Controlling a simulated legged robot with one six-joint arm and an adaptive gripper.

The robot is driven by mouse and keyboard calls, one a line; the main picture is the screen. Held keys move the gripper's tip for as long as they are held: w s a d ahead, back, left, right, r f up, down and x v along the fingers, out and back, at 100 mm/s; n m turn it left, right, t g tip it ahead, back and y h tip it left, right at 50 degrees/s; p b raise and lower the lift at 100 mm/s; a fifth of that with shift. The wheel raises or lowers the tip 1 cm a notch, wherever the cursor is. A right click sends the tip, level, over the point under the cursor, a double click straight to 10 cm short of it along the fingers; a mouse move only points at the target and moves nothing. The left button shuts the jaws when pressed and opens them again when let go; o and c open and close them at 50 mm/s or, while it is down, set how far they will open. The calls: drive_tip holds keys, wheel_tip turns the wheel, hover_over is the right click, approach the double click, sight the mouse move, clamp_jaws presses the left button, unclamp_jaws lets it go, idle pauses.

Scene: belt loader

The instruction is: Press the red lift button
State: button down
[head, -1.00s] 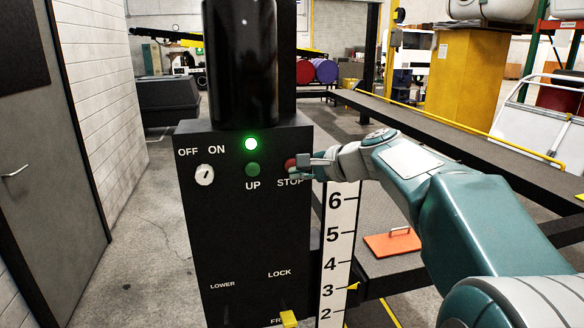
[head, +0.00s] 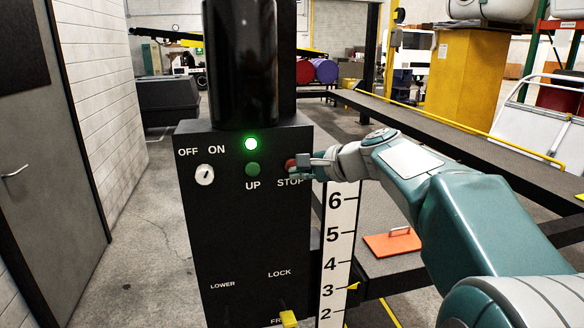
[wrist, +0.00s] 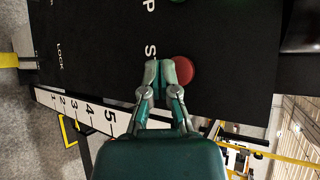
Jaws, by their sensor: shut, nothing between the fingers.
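The red button (head: 290,163) is on the front of the black control box (head: 235,235), above the label STOP. My gripper (head: 300,168) is right at it and covers part of it in the head view. In the wrist view the red button (wrist: 184,70) shows just beside my shut, empty fingertips (wrist: 160,68), which overlap its edge. I cannot tell whether they touch it. A green button (head: 252,169) labelled UP is to its left, with a lit green lamp (head: 251,144) above.
A white selector knob (head: 204,175) is at the panel's left. A numbered scale (head: 337,240) with a yellow pointer (head: 352,286) near 3 stands right of the box. A yellow lever (head: 289,319) is low on the box. An orange plate (head: 393,243) lies on the dark platform to the right.

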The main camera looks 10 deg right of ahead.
drive_tip(key=shift+w, duration=0.1)
drive_tip(key=shift+w, duration=0.25)
drive_tip(key=shift+w, duration=0.5)
idle(0.7)
drive_tip(key=shift+s, duration=0.95)
drive_tip(key=s, duration=0.5)
idle(0.4)
idle(0.4)
